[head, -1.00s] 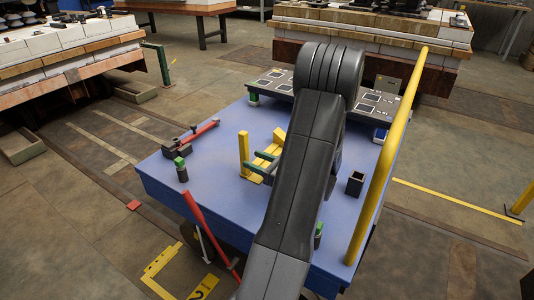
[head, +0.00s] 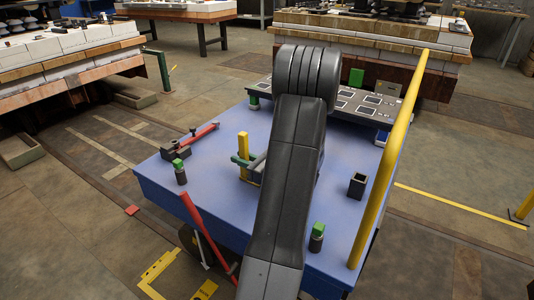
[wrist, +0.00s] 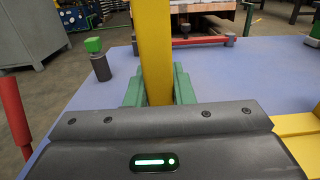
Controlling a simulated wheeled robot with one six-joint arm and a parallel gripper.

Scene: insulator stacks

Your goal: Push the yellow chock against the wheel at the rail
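A yellow upright post (head: 243,145) stands on the blue deck (head: 215,205), left of my arm. It also shows large in the wrist view (wrist: 156,50). A yellow piece at the lower right of the wrist view (wrist: 298,124) may be part of the chock; my arm hides this area in the head view. My gripper (head: 246,166) has its green fingers on either side of the post, close to it. I cannot tell whether they press on it. A dark rounded shape (head: 191,243) under the deck's front left edge looks like a wheel. Where it meets a rail is hidden.
A yellow handrail (head: 385,175) rises along the deck's right side. Green-capped dark posts (head: 180,172) and a red lever (head: 200,135) stand on the deck. Another red lever (head: 207,235) leans at the front edge. An open dark box (head: 357,185) sits right of my arm.

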